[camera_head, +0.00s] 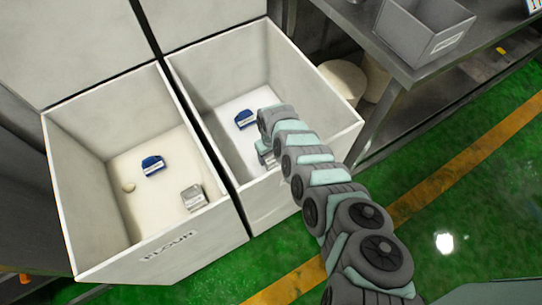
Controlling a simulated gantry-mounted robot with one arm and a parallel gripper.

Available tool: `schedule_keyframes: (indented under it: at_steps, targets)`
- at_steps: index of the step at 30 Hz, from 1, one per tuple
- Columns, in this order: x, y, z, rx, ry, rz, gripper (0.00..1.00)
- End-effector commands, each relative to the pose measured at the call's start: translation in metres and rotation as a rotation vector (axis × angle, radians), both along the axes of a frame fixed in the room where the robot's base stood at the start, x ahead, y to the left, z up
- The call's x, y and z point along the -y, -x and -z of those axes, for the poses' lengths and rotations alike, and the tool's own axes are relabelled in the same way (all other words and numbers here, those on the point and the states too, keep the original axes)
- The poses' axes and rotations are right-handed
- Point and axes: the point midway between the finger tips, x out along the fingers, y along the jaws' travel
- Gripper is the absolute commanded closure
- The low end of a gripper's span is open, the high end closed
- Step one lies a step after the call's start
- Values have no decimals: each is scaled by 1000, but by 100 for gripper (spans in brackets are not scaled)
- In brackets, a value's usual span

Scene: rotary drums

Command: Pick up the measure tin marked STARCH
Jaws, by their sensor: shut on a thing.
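My arm reaches over the front wall of the right white bin (343,125), and its end bends down inside. My gripper (264,147) is mostly hidden by my own arm links. It is shut on a silvery metal tin (269,161), of which only a small part shows low in this bin. I cannot read any marking on this tin, nor tell whether it touches the bin's floor. Another silvery tin (194,197) lies in the left white bin (62,190), near its front right corner, apart from my gripper. Its marking is not legible.
A blue scoop-like object (152,165) and a small round pale thing (128,187) lie in the left bin. Another blue object (245,119) lies in the right bin, behind my gripper. The left bin's front reads FLOUR. A bench with a grey box (405,35) stands at the right.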

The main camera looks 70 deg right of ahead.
Motion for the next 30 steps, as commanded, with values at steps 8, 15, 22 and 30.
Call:
schedule_keyframes:
  at_steps: [8, 15, 22, 30]
  targets:
    - [0, 0, 0, 0, 0, 0, 91]
    - [0, 0, 0, 0, 0, 0, 98]
    - [0, 0, -7, 1, 1, 0, 98]
    - [2, 0, -42, 2, 3, 0, 98]
